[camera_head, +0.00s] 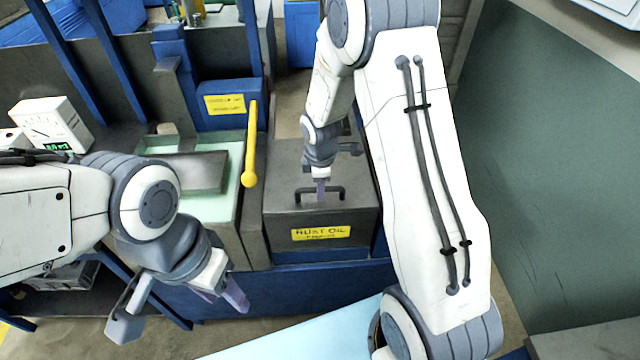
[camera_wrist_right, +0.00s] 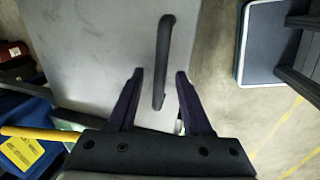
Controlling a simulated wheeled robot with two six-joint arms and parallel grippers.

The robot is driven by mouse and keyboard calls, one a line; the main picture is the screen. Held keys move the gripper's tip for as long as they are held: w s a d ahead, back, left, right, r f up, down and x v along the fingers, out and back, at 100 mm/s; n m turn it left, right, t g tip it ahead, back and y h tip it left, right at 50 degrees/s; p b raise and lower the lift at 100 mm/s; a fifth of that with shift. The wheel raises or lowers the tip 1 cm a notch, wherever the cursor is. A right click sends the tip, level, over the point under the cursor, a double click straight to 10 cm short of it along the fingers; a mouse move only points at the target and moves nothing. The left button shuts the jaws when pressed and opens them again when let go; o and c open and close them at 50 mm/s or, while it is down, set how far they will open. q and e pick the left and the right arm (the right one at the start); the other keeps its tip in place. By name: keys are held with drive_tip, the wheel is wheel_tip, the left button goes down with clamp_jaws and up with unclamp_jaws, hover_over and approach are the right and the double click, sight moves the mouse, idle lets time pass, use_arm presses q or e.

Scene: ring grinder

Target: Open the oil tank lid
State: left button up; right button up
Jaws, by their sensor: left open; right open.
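The oil tank is a grey metal box with a yellow "RUST OIL" label (camera_head: 321,233) on its front. Its flat lid (camera_head: 283,205) lies closed on top and carries a dark bar handle (camera_head: 333,189). My right gripper (camera_head: 320,190) points down at the handle. In the right wrist view its two fingers (camera_wrist_right: 158,78) are open, with the handle (camera_wrist_right: 162,60) between them and a gap on each side. The lid (camera_wrist_right: 100,40) fills much of that view. My left gripper (camera_head: 232,298) hangs open and empty in front of the blue bench, away from the tank.
A yellow lever (camera_head: 251,145) stands just left of the tank, beside a blue machine part with a yellow label (camera_head: 224,104). A white meter box (camera_head: 48,125) is at the far left. A light blue surface (camera_head: 310,338) lies in the foreground. Open floor shows right of the tank in the wrist view.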

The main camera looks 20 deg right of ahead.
clamp_jaws()
idle(1.3)
